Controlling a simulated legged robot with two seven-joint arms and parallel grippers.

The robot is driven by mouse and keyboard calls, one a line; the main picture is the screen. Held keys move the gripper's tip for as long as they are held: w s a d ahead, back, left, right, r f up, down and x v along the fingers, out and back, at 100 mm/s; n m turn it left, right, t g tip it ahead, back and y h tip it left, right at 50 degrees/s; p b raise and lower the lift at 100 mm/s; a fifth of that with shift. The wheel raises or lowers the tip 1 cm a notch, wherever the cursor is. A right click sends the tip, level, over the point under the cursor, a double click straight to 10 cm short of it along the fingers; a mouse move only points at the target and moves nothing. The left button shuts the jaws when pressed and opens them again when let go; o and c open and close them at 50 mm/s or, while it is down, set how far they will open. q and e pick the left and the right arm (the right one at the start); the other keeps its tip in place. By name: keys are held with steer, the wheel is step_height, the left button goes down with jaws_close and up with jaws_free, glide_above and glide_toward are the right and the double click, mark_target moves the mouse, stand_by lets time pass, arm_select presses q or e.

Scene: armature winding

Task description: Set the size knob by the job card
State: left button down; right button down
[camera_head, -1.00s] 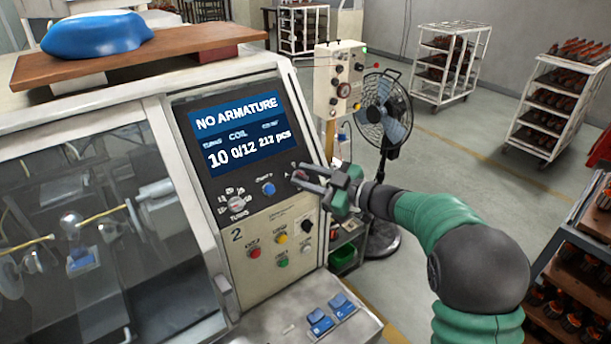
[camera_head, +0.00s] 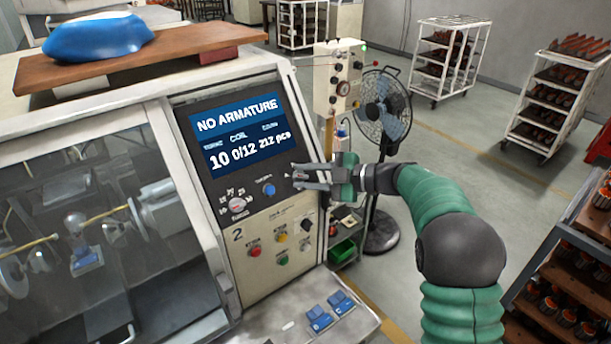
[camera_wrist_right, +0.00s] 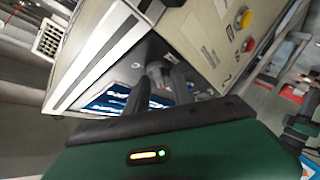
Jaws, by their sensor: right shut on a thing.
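The winding machine's panel (camera_head: 215,185) carries a blue screen (camera_head: 240,130) reading "NO ARMATURE", 10, 0/12 and 212 pcs. A turns knob (camera_head: 237,204) with a numbered scale sits below the screen, a blue button (camera_head: 268,188) to its right. My right gripper (camera_head: 297,176) reaches the panel's right edge from the right, fingers level, and is shut on the size knob, which its fingers mostly hide. In the right wrist view the fingers (camera_wrist_right: 158,92) close at the dark panel beside the screen (camera_wrist_right: 110,97). No job card is readable. My left gripper is out of view.
Yellow, red and green buttons (camera_head: 283,260) sit lower on the panel. A fan (camera_head: 383,110) and a control box (camera_head: 338,78) stand behind my right arm. Racks of armatures (camera_head: 560,105) stand at the right. Blue parts (camera_head: 330,310) lie on the front ledge.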

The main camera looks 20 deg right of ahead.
steer(key=shift+f, duration=0.15)
steer(key=c, duration=1.5)
jaws_free()
steer(key=shift+s+d, duration=0.1)
steer(key=shift+d, duration=0.1)
steer(key=b+v, duration=0.5)
steer(key=v, duration=1.1)
steer(key=shift+d, duration=0.3)
steer(key=shift+s, duration=0.1)
